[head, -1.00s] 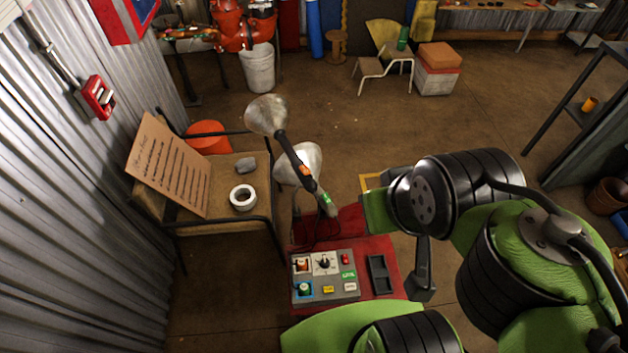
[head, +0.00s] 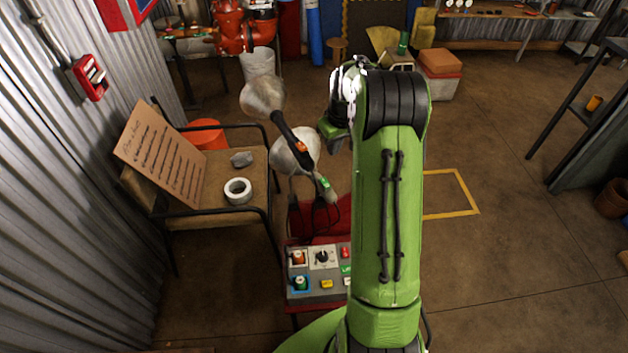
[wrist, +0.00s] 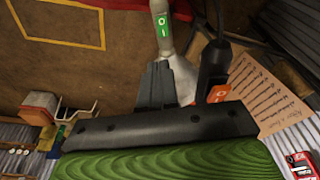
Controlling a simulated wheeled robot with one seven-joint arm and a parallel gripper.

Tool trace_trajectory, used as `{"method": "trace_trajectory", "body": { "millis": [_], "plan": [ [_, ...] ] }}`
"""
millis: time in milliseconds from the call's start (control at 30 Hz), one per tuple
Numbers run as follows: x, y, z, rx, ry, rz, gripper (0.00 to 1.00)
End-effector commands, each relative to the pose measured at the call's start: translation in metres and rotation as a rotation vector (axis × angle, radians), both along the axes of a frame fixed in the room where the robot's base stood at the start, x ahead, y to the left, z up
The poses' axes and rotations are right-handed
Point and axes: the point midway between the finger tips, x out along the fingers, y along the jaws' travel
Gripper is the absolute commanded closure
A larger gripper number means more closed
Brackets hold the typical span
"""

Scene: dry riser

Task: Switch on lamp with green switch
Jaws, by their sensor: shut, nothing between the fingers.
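The lamp with the green switch (head: 325,184) has a silvery cone shade (head: 293,152) and stands at the back of the red stand. In the wrist view its green switch (wrist: 162,25) is on a pale handle just beyond my fingertips. My gripper (wrist: 157,72) is shut and empty, apart from the switch as far as I can tell. Its fingers overlap the lower part of that lamp in the wrist view. In the head view my arm hides the fingertips. A second lamp with an orange switch (head: 300,147) stands close by on the left; the switch also shows in the wrist view (wrist: 220,93).
A control box (head: 313,283) with coloured buttons sits on the red stand, partly behind my arm. A chair (head: 215,212) holding a cardboard sign (head: 163,155), a tape roll (head: 237,190) and a stone stands left. Open floor lies to the right.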

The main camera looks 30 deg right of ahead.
Motion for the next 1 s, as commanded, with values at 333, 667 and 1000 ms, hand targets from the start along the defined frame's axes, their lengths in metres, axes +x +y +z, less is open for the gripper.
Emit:
{"method": "trace_trajectory", "body": {
  "millis": [333, 667, 1000],
  "plan": [
    [0.001, 0.000, -0.003, 0.001, 0.001, 0.000, 1.00],
    [0.012, 0.001, -0.069, 0.003, 0.004, 0.000, 1.00],
    [0.025, 0.000, -0.130, 0.001, 0.002, 0.000, 1.00]
  ]
}}
